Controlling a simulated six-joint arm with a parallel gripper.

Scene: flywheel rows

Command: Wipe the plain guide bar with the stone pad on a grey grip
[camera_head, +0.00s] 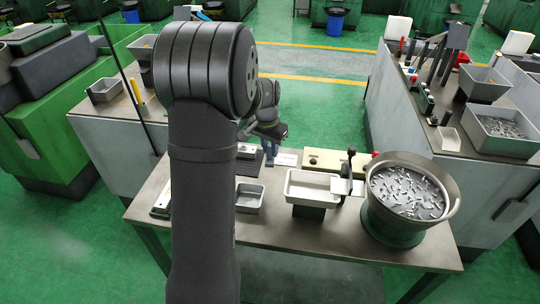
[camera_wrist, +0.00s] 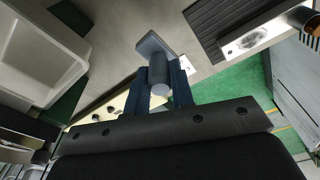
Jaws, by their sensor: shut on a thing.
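My gripper (camera_wrist: 161,70) is shut on a grey cylindrical grip (camera_wrist: 160,78) between its two blue fingers. A flat, square grey stone pad (camera_wrist: 152,44) sits at the far end of the grip. In the head view my gripper (camera_head: 270,156) is above the back of the near table, and the pad is too small or hidden to make out. A long, narrow piece (camera_head: 161,197) lies at the table's left edge, partly hidden by my arm. I cannot tell whether it is the plain guide bar. No contact between the pad and anything else shows.
The near table (camera_head: 335,233) holds a white tray (camera_head: 312,187), a small grey bin (camera_head: 249,196) and a round bowl of metal parts (camera_head: 408,193). A beige box (camera_head: 335,161) stands behind the tray. A dark ribbed piece (camera_wrist: 228,18) shows at the wrist view's upper right.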

